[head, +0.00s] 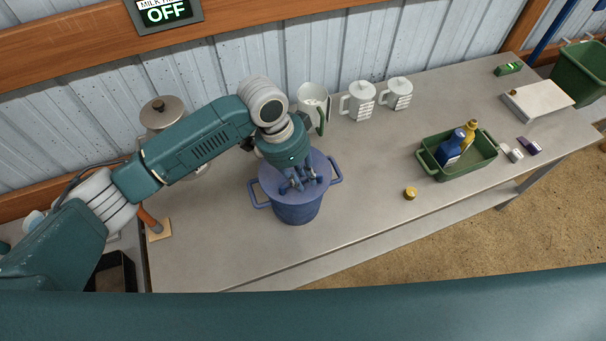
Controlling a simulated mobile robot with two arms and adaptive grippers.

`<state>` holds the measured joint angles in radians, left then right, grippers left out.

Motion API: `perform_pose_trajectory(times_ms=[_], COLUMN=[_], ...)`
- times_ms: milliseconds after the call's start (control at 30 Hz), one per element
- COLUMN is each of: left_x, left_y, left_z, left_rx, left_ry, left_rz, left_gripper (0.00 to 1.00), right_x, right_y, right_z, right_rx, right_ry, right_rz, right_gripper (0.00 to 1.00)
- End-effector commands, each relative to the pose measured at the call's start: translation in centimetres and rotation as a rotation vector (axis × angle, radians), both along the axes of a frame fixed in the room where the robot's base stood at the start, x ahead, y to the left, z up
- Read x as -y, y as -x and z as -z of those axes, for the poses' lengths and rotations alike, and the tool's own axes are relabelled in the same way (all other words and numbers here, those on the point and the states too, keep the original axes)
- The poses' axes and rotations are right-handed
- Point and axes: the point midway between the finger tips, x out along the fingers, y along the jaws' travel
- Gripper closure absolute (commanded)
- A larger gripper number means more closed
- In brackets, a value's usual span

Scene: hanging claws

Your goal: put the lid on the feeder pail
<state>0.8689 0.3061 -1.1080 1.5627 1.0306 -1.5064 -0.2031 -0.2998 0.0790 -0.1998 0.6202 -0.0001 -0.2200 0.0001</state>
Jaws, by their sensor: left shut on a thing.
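The blue feeder pail (298,211) stands upright on the metal table, left of the middle, with a handle on each side. A lighter blue-purple lid (270,182) lies over the pail's top. My left gripper (300,188) is above the middle of the lid, pointing down, with its fingers shut on the lid. The fingers hide the grasped part. I cannot tell whether the lid sits fully flush on the rim. My right gripper is not in view.
White jugs (358,100) stand behind the pail, and a metal can (164,113) is behind my left arm. A green tray (458,166) with bottles is to the right, near a small yellow item (410,193).

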Motion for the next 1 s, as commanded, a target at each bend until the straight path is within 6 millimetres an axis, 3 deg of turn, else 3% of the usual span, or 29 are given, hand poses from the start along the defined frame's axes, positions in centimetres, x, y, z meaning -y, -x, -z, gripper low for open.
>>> perform_pose_trajectory(times_ms=[233, 267, 333, 367, 733, 1000], left_x=[0.0, 0.0, 0.0, 0.0, -0.2, -1.5], left_y=[0.0, 0.0, 0.0, 0.0, -0.1, -0.2], left_z=[0.6, 0.6, 0.6, 0.6, 0.0, -4.9], left_rx=[0.000, 0.001, 0.001, 0.001, 0.001, 0.005], left_ry=[0.001, 0.001, 0.001, 0.001, 0.000, 0.001], left_rz=[0.000, 0.000, 0.000, 0.000, 0.000, 0.000], left_gripper=[1.00, 0.76, 0.62, 0.60, 0.60, 0.60], right_x=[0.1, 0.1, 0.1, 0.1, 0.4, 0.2], right_y=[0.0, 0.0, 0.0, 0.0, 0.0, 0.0], right_z=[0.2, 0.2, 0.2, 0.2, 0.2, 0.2], right_rx=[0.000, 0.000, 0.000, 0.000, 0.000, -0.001], right_ry=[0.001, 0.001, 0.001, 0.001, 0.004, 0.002], right_rz=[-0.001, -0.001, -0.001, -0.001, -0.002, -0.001], right_gripper=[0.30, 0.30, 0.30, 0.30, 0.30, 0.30])
